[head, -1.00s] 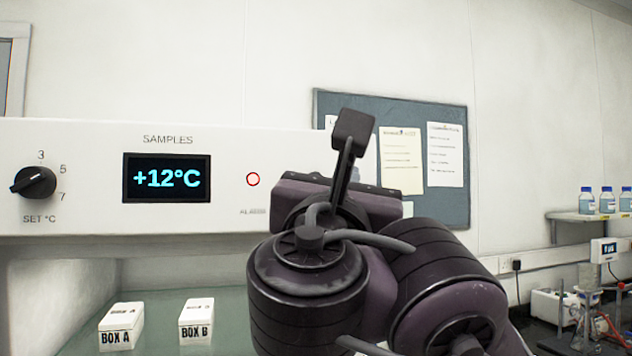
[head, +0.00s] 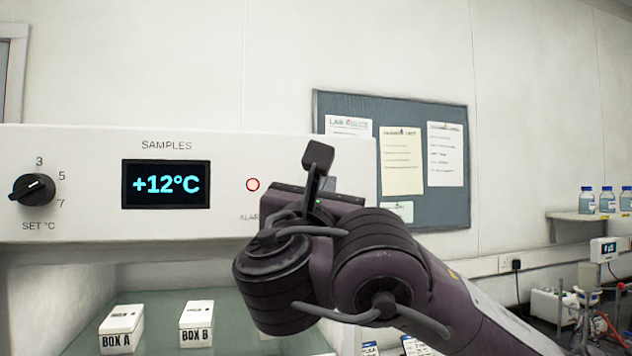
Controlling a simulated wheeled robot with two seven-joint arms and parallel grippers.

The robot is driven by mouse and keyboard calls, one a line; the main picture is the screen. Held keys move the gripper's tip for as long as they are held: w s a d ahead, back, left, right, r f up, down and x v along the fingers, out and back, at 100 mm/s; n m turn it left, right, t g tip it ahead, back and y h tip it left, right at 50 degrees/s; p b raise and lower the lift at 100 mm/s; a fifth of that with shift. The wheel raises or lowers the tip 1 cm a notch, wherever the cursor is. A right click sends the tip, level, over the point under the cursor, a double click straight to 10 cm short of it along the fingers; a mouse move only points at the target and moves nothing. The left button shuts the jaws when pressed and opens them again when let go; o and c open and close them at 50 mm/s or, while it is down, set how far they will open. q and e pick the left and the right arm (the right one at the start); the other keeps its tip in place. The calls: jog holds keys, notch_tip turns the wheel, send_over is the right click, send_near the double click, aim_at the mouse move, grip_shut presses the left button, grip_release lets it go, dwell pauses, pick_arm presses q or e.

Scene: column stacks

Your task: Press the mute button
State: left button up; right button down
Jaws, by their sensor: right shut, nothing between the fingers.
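The white panel (head: 80,145) spans the left and middle of the head view. It carries a display (head: 166,184) reading +12°C under the word SAMPLES. No button marked mute is visible; my right gripper and arm hide part of the panel's right side. My right gripper (head: 318,156) is shut and empty, its dark fingertips pointing up in front of the panel, right of the red ring. Contact with the panel cannot be told. My left gripper is not in view.
A dial (head: 33,189) marked SET °C is at the panel's left. Below, Box A (head: 121,322) and Box B (head: 196,318) stand on a greenish shelf. A noticeboard (head: 455,205) hangs behind. Bottles (head: 607,201) and lab equipment stand at the far right.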

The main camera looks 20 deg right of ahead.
jog(key=shift+w, duration=0.75)
jog(key=shift+w, duration=0.1)
dwell(1.5)
jog(key=shift+w, duration=0.3)
jog(key=shift+w+b, duration=0.35)
dwell(0.6)
dwell(0.3)
jog(key=shift+s+b, duration=0.65)
jog(key=shift+s, duration=0.05)
